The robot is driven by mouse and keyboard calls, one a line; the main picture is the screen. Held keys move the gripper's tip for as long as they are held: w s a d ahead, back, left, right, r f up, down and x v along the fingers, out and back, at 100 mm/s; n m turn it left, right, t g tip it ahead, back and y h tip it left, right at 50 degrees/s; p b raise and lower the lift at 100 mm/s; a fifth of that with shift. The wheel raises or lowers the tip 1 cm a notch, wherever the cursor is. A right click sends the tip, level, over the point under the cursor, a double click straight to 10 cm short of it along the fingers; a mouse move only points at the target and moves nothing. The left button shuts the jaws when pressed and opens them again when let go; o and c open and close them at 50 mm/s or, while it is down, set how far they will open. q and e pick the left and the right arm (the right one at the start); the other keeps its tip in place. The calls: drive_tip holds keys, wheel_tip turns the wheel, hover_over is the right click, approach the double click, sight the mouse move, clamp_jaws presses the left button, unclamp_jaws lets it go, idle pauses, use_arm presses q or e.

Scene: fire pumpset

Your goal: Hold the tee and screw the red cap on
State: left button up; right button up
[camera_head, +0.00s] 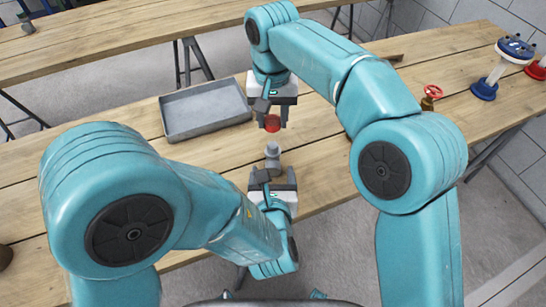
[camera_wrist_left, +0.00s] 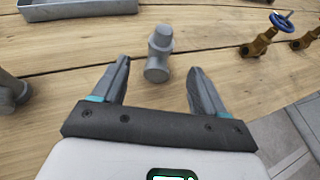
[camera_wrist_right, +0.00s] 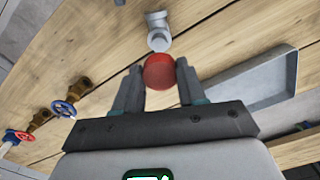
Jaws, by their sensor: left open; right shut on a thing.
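The grey tee (camera_head: 272,156) stands on the wooden table near its front edge. In the left wrist view the tee (camera_wrist_left: 159,52) sits just beyond and between my left fingers. My left gripper (camera_head: 270,183) is open and empty, on the near side of the tee. The red cap (camera_head: 272,123) is between the fingers of my right gripper (camera_head: 271,118), which is shut on it. The cap is held on the far side of the tee, apart from it. In the right wrist view the red cap (camera_wrist_right: 159,71) shows at the fingertips, with the tee (camera_wrist_right: 157,30) beyond it.
A grey metal tray (camera_head: 206,110) lies left of my right gripper. A blue-handled valve (camera_wrist_left: 267,38) shows in the left wrist view. A blue-and-white fitting (camera_head: 492,72) stands at the far right.

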sight(273, 149)
drive_tip(key=shift+s+r, duration=0.1)
drive_tip(key=shift+s, duration=0.1)
use_arm(q)
drive_tip(key=x, duration=1.1)
drive_tip(key=shift+w+f, duration=0.1)
drive_tip(key=shift+w, duration=0.2)
use_arm(e)
drive_tip(key=shift+w, duration=0.15)
use_arm(q)
clamp_jaws()
drive_tip(key=shift+w, duration=0.1)
use_arm(e)
drive_tip(key=shift+f, duration=2.55)
